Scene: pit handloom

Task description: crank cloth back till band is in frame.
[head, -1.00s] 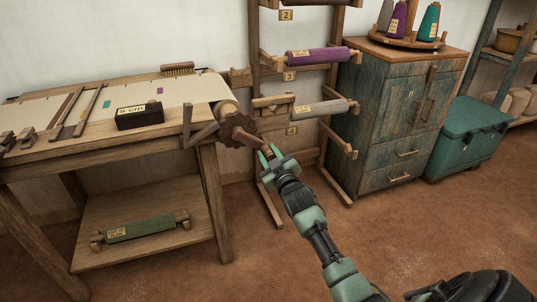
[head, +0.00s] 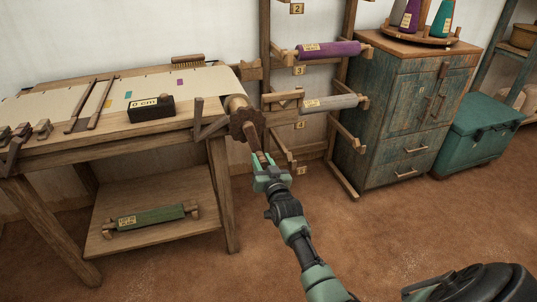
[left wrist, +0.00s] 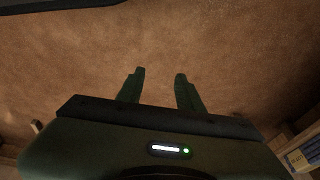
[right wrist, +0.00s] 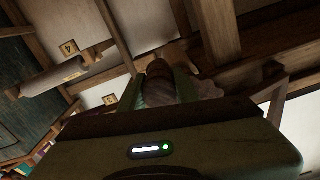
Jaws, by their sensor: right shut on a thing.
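The pale cloth (head: 205,82) lies on the loom table and runs over the cloth roller (head: 236,102) at its right end. It bears a small teal mark (head: 128,95) and a purple mark (head: 180,82). Two wooden bars (head: 101,103) lie across it at the left. A black box (head: 151,108) reads "0 cm". The toothed wooden wheel (head: 246,124) sits at the roller's end, with the crank handle (head: 259,148) pointing down. My right gripper (head: 267,168) is shut on the handle; its fingers show in the right wrist view (right wrist: 168,82). My left gripper (left wrist: 158,78) is open and empty above the floor.
A brush (head: 188,59) lies at the table's back. A green roll (head: 150,217) rests on the lower shelf. A rack holds a purple roll (head: 330,50) and a grey roll (head: 335,103). A cabinet (head: 385,125) and a teal chest (head: 480,135) stand right. The front floor is clear.

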